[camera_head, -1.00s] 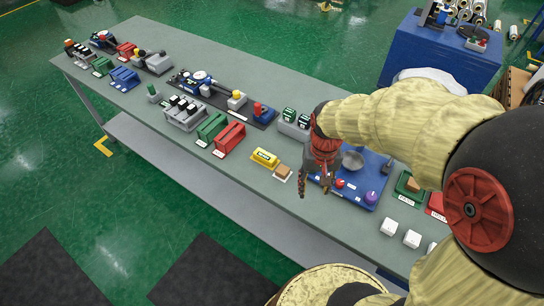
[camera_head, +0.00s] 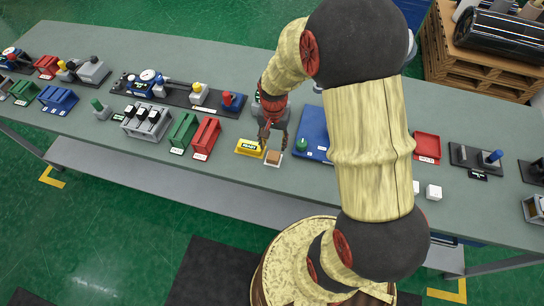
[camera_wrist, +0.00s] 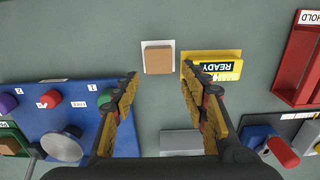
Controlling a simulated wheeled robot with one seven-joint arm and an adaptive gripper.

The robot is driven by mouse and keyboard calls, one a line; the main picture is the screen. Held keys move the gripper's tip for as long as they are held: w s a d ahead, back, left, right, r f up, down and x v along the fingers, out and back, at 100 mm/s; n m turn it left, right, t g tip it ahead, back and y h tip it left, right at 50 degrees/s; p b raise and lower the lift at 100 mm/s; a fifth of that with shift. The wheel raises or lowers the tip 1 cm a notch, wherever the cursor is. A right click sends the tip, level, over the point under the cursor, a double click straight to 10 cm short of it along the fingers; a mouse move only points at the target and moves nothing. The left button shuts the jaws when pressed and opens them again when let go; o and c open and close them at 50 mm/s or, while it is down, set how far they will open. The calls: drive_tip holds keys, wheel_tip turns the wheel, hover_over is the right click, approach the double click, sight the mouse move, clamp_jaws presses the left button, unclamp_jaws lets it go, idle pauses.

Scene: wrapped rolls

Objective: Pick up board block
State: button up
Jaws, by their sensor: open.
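The board block, taken to be the small brown block (camera_head: 273,157), lies on a white square (camera_head: 273,163) on the grey-green table. It also shows in the wrist view as a brown block (camera_wrist: 158,60) at the top, between and beyond the fingertips. My gripper (camera_head: 272,148) is above the table close to the block, pointing down. In the wrist view my gripper (camera_wrist: 160,75) has its two yellow-and-black fingers spread wide with nothing between them. A yellow READY holder (camera_head: 250,148) stands right beside the block, close to one fingertip.
A blue panel (camera_wrist: 60,120) with knobs lies to one side of the block. Red (camera_head: 206,138) and green (camera_head: 183,131) trays stand left of the yellow holder. White cubes (camera_head: 434,192) stand at the right. The table's front edge is near the block.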

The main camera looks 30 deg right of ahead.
sight(273, 155)
drive_tip(key=f, duration=0.4)
drive_tip(key=f+b, duration=0.1)
drive_tip(key=f, duration=0.1)
drive_tip(key=shift+s+a, duration=0.1)
drive_tip(key=shift+s, duration=0.2)
drive_tip(key=shift+w+f, duration=0.1)
drive_tip(key=shift+f, duration=0.2)
drive_tip(key=shift+c, duration=0.8)
drive_tip(key=c, duration=0.8)
drive_tip(key=shift+o, duration=0.2)
